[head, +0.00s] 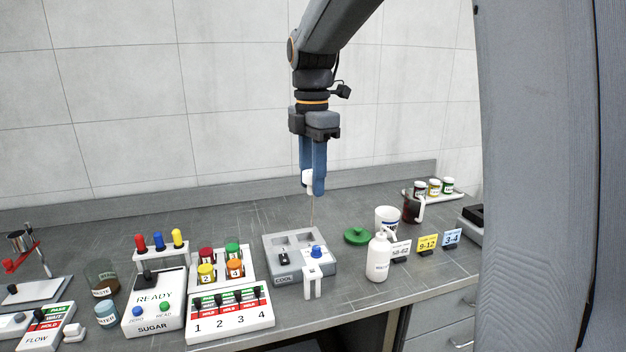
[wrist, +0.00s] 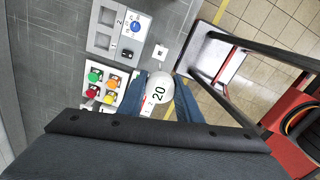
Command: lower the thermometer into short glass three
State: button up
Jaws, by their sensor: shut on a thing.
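My gripper (head: 314,188) is shut on the thermometer (head: 308,181), holding it in the air above the grey cooling block. The thermometer's thin probe (head: 312,212) points down. In the wrist view its round white head (wrist: 159,88) reads 20 between my fingers (wrist: 160,95). Short glasses stand in a white rack left of the block: red (head: 206,255), green (head: 232,250), yellow (head: 206,273) marked 2, and orange (head: 235,268) marked 4. The marks on the red and green glasses are not readable, so I cannot tell which is three. My gripper is apart from all of them.
The cooling block (head: 284,241) has a blue knob (head: 316,251) and a white stand (head: 312,279) in front. The numbered switch panel (head: 228,313) fronts the rack. A white bottle (head: 378,258), green lid (head: 357,236) and white cup (head: 387,217) stand right.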

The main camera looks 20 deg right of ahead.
jog(key=shift+r+p, duration=2.95)
jog(key=shift+r, duration=0.45)
jog(key=shift+f, duration=0.1)
